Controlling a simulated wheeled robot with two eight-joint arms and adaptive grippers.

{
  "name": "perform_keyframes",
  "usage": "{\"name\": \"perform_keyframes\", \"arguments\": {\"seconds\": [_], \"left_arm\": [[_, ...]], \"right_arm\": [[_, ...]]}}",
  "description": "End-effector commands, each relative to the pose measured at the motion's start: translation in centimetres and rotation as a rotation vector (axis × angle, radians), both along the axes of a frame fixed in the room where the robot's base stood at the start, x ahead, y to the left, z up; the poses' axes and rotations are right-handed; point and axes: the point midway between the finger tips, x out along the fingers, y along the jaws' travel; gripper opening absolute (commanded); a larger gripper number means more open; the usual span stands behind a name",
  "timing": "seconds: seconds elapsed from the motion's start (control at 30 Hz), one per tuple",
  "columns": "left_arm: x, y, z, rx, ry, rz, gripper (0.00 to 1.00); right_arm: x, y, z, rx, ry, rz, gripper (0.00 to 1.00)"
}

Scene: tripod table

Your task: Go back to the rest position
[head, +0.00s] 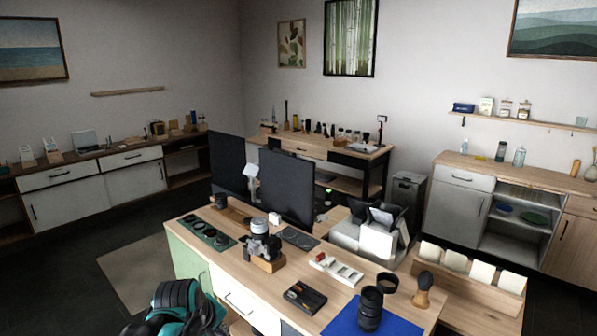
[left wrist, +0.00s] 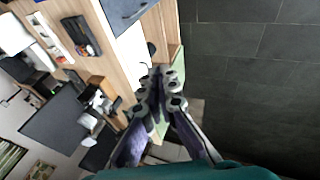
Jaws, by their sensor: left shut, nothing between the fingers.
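My left gripper (left wrist: 161,84) shows in the left wrist view with its fingers drawn together and nothing between them. It is near the desk's edge, with the dark floor beyond it. In the head view, a teal and black part of my left arm shows at the bottom, left of the desk front; the fingertips cannot be made out there. The wooden desk (head: 262,283) carries a camera (head: 262,242) on a wooden block (head: 268,264). The camera also shows in the left wrist view (left wrist: 97,97), apart from the fingers. My right gripper is in neither view.
Dark floor (head: 75,278) left of the desk is clear, with a rug (head: 140,270).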

Motion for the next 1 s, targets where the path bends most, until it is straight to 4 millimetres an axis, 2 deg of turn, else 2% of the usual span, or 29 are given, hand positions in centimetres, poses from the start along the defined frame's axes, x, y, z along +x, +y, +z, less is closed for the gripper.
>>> {"name": "perform_keyframes", "arguments": {"seconds": [0.03,0.2,0.3,0.4,0.5,0.6,1.0], "left_arm": [[-2.4,-0.2,0.0,0.051,-0.018,-0.078,0.00],[-9.3,-0.4,-0.8,0.254,-0.086,-0.371,0.00],[-12.5,-0.4,-2.1,0.367,-0.117,-0.525,0.00],[-14.9,-0.4,-3.3,0.456,-0.139,-0.643,0.00],[-16.3,-0.4,-4.2,0.519,-0.151,-0.724,0.00],[-17.0,-0.3,-4.7,0.551,-0.158,-0.766,0.00],[-17.1,-0.3,-4.8,0.558,-0.160,-0.776,0.00]], "right_arm": [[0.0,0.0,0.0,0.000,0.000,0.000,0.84],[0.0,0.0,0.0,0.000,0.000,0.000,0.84],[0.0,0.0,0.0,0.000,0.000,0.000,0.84],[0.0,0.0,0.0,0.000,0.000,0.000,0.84],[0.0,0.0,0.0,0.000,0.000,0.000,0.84],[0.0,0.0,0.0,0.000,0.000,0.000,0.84],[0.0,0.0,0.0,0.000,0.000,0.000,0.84]]}}
